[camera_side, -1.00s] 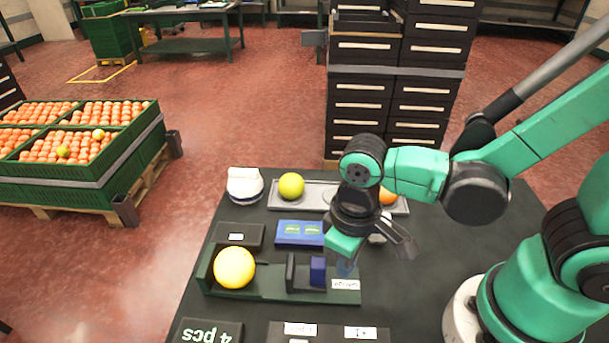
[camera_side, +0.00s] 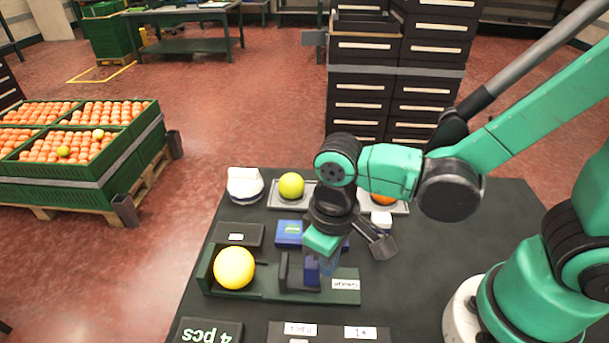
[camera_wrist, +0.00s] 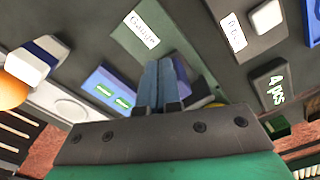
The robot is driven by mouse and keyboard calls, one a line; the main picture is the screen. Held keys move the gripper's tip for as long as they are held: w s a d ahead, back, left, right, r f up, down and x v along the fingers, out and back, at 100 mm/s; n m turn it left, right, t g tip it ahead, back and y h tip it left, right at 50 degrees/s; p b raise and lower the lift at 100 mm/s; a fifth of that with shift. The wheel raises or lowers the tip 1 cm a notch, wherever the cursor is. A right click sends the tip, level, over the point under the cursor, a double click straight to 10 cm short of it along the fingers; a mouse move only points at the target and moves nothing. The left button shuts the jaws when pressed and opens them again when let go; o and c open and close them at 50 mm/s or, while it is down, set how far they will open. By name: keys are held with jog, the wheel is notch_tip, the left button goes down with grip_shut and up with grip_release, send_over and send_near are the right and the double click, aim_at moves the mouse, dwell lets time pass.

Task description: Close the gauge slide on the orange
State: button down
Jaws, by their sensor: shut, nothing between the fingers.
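The gauge (camera_side: 262,291) is a dark green base with a white label at its right end. A large yellow-orange fruit (camera_side: 235,268) sits at its left end against the end wall. The slide (camera_side: 284,272) is a dark upright plate with a blue block (camera_side: 312,272) on its right; a gap shows between plate and fruit. My gripper (camera_side: 327,268) points down, shut and empty, at the blue block's right side and partly over it; contact is hard to tell.
A white-topped object (camera_side: 244,184) stands at the back left. A "4 pcs" block (camera_side: 208,332) lies in front.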

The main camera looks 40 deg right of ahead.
aim_at(300, 278)
jog(key=shift+w+a, duration=0.1)
dwell(0.3)
jog(key=shift+w+a, duration=0.9)
dwell(0.4)
jog(key=shift+w+a, duration=0.45)
dwell(2.1)
jog(key=shift+s+d, duration=0.7)
jog(key=shift+r, duration=4)
